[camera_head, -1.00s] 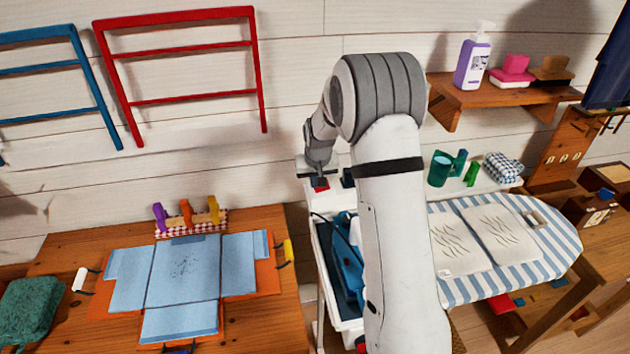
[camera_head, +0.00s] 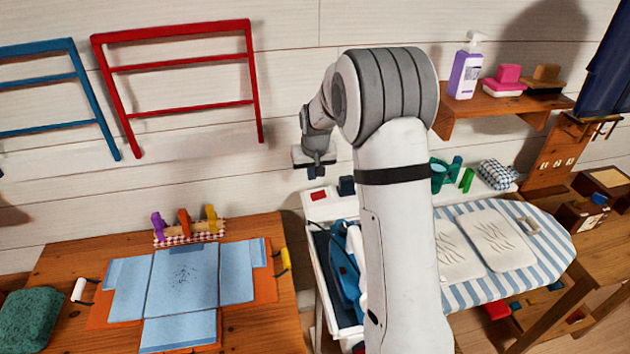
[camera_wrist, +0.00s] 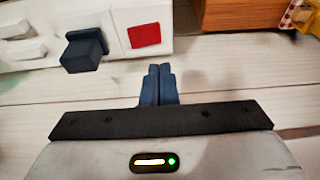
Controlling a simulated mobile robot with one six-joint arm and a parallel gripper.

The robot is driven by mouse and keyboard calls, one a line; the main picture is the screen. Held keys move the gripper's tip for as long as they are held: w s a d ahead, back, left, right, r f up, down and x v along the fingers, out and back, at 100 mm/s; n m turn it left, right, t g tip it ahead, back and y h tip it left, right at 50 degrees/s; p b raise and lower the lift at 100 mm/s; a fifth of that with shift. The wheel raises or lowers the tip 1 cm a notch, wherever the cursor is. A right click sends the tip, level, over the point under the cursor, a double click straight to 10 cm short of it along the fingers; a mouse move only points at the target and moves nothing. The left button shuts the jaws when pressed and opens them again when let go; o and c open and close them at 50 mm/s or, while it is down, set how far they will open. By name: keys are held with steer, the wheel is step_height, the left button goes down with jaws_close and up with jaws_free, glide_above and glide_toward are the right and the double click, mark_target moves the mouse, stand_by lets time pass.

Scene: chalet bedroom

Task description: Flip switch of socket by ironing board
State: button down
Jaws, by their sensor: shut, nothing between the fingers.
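The socket is a white strip (camera_head: 330,206) at the wall behind the ironing board (camera_head: 560,243). It has a red switch (camera_head: 318,195) and a dark plug (camera_head: 347,186) beside it. In the wrist view the red switch (camera_wrist: 144,35) and the dark plug (camera_wrist: 84,52) show clearly on the white strip. My gripper (camera_head: 316,172) is shut and empty, just above the switch in the head view. In the wrist view its fingertips (camera_wrist: 160,70) are together, near the switch but apart from it in the picture. I cannot tell which way the switch is set.
A white cart (camera_head: 325,265) with blue items stands below the socket. A wooden table (camera_head: 265,325) with a folded-out blue cloth is at left. A shelf (camera_head: 500,103) with a purple bottle (camera_head: 464,72) is at upper right. My arm hides part of the ironing board.

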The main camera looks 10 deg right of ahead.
steer(key=a+b+v, duration=0.1)
steer(key=v, duration=0.7)
steer(key=shift+a, duration=0.4)
steer(key=shift+s+f, duration=0.1)
